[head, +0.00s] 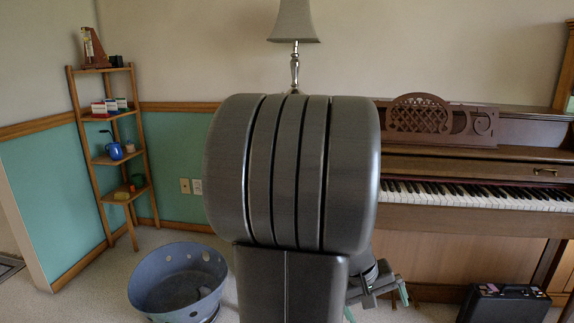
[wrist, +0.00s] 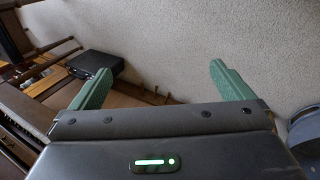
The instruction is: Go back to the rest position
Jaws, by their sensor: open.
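My gripper (wrist: 162,85) shows in the wrist view with its two green fingers spread wide apart and nothing between them. In the head view my own arm fills the middle and hides most of the gripper; parts of the gripper with green fingers (head: 376,300) show low, right of the arm, in front of the piano's lower panel. The upright piano (head: 460,215) stands behind and to the right, with its keys exposed. The gripper appears apart from it.
A blue-grey tub (head: 150,298) stands on the floor left of my arm; it also edges into the wrist view (wrist: 305,135). A wooden corner shelf (head: 104,160) holds small items. A black case (head: 505,304) lies right. A lamp (head: 294,30) stands behind my arm.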

